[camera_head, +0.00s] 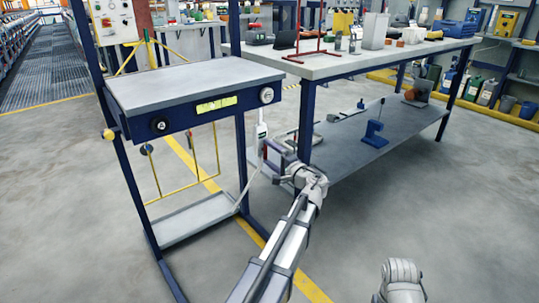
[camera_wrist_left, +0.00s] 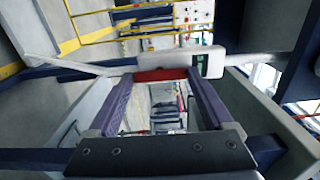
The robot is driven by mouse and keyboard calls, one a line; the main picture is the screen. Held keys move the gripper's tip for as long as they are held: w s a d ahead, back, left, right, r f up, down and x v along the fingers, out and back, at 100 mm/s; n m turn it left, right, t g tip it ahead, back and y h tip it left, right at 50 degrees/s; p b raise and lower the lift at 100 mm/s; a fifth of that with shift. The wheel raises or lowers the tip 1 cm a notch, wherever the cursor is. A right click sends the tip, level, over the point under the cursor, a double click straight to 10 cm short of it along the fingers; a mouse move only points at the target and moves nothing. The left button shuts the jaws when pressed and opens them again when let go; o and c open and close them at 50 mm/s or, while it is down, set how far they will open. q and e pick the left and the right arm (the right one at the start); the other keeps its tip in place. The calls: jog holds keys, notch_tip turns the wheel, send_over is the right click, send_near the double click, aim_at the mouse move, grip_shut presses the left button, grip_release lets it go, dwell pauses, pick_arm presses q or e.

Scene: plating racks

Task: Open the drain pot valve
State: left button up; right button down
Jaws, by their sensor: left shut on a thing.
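A slim white upright body with a small green label (camera_head: 262,130) stands beside the near leg of the long table; I take it for the drain pot. In the left wrist view the same white body (camera_wrist_left: 180,65) lies across the picture, with a red handle (camera_wrist_left: 160,75) on it. My left gripper (camera_head: 268,153) reaches this body from the front right. In the left wrist view the fingers of my left gripper (camera_wrist_left: 162,82) are on either side of the red handle, at its ends, shut on it.
A long workbench (camera_head: 350,62) with a low shelf (camera_head: 350,145) holding a blue clamp-like tool (camera_head: 374,132) stands at right. The floor at front right is clear.

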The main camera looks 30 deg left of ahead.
pick_arm(q)
jog(key=o, duration=1.1)
jog(key=shift+o, duration=0.2)
jog(key=v, duration=0.8)
